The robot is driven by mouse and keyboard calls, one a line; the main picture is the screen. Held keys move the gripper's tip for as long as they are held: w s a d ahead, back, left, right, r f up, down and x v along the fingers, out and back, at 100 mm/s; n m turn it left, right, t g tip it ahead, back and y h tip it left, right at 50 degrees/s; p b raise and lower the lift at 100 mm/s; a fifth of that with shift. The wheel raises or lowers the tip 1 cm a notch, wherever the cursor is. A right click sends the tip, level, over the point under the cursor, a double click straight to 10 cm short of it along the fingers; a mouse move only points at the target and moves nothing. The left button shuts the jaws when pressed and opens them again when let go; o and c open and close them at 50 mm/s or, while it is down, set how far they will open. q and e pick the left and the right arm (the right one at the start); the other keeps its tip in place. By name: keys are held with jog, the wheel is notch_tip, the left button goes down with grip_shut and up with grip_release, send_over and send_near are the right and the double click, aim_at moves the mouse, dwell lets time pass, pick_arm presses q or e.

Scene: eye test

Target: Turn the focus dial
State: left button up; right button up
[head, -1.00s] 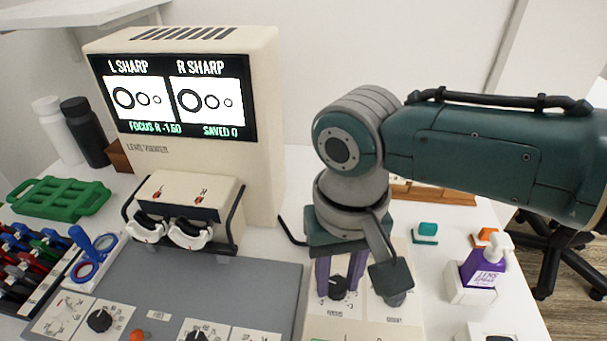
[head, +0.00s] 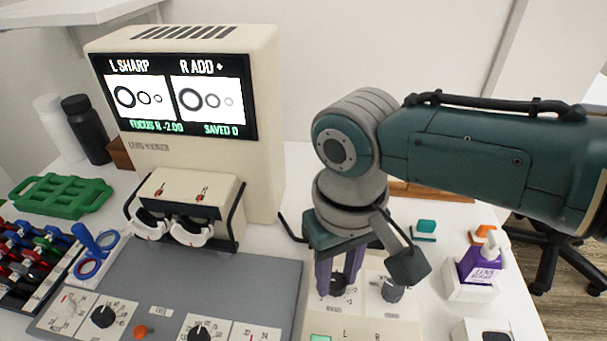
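The focus dial (head: 338,284) is a small black knob on a white panel (head: 372,312), low and right of centre. My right gripper (head: 338,280) points down over it, with one purple finger on each side, shut on the knob; the fingers hide part of it. The display (head: 180,98) on the cream viewer reads "L SHARP", "R ADD +", "FOCUS R -2.00" and "SAVED 0". In its right picture the smallest ring looks fainter. My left gripper is not in view.
A grey knob (head: 392,290) sits just right of the focus dial. A green-lit key (head: 320,338) marks the L side below. A grey console (head: 215,275) with black knobs lies left. A purple spray bottle (head: 480,265) and a teal block (head: 426,226) stand right.

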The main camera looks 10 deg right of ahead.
aim_at(337, 280)
jog(key=o, duration=0.4)
jog(key=shift+o, duration=0.2)
jog(key=shift+r, duration=0.1)
notch_tip(337, 280, up, 10)
jog(key=p, duration=0.3)
jog(key=s+a+r+t+y+p, duration=0.1)
jog(key=s+r+t+y+p, duration=0.15)
jog(key=s, duration=0.85)
jog(key=s+d+r+t+h+p, duration=0.1)
jog(key=s+d+r+p, duration=0.15)
jog(key=d, duration=0.25)
jog(key=s+d+r+h+p, duration=0.1)
jog(key=s+d+r+h, duration=0.1)
jog(key=s+d, duration=0.25)
notch_tip(337, 280, up, 37)
jog(key=w+p, duration=0.1)
jog(key=p, duration=3.5)
jog(key=shift+y, duration=0.35)
